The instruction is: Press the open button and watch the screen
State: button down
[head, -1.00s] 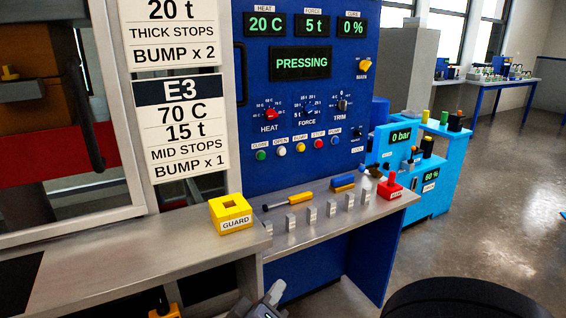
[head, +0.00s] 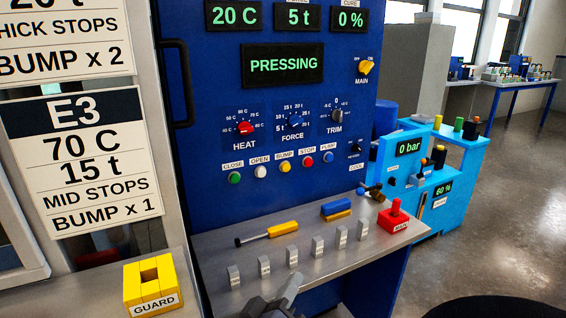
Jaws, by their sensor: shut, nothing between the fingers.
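The open button (head: 260,171) is white, under its OPEN label, in the row of buttons on the blue panel (head: 215,100). The green close button (head: 235,177) is left of it and the yellow bump button (head: 285,166) is right of it. The screen (head: 283,65) reads PRESSING in green. Smaller displays above it read 20 C (head: 234,14), 5 t (head: 292,15) and 0 % (head: 351,18). My gripper (head: 278,296) shows at the bottom edge, grey, shut and empty, below and apart from the open button. Its lower part is cut off by the frame.
A steel shelf (head: 225,258) below the panel bears a yellow-handled tool (head: 283,229), a yellow-blue block (head: 336,209), several small grey blocks and a red MAIN piece (head: 394,215). A yellow GUARD block (head: 152,285) sits at left. Open floor (head: 500,210) lies at right.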

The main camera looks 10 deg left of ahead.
aim_at(261, 172)
jog(key=i+u, duration=0.25)
jog(key=i, duration=0.85)
